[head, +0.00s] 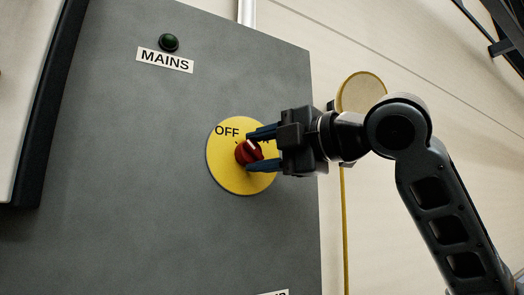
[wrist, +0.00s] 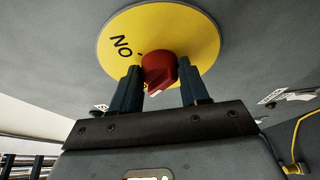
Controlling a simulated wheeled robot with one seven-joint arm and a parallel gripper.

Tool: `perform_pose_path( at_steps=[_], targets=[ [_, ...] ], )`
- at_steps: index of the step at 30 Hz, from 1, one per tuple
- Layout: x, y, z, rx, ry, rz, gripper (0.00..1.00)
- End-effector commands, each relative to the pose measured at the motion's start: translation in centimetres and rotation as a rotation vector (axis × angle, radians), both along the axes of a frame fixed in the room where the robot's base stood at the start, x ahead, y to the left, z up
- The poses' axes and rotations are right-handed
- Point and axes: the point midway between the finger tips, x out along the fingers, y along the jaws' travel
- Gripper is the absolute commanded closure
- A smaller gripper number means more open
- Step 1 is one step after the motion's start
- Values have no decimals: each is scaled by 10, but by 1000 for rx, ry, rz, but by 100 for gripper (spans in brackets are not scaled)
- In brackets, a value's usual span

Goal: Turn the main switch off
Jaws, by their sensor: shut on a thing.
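The main switch is a red rotary knob (head: 247,154) on a round yellow plate (head: 222,172) on a grey cabinet front. "OFF" is printed at the plate's upper left, and "ON" is partly hidden behind my gripper. A white mark shows on the knob; its exact direction is hard to tell. My gripper (head: 262,149) reaches in from the right with its blue fingers on either side of the knob, shut on it. In the wrist view the red knob (wrist: 158,71) sits between my fingertips (wrist: 157,84), under the yellow plate (wrist: 190,35).
A dark green lamp (head: 169,42) sits above the "MAINS" label (head: 165,60) and looks unlit. Another label (head: 273,293) is cut off at the bottom. A round yellowish disc (head: 362,92) and a yellow line (head: 344,230) are behind my arm. The cabinet face around the plate is clear.

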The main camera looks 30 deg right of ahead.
Motion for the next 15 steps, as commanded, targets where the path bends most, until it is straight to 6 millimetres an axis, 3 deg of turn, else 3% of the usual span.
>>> perform_pose_path(
  at_steps=[5, 6, 13, 15],
  targets=[
    [0, 1, -1, -1, 1, 2, 86],
    [0, 1, -1, -1, 1, 2, 54],
    [0, 1, 0, 0, 1, 1, 32],
    [0, 0, 0, 0, 1, 1, 30]
  ],
)
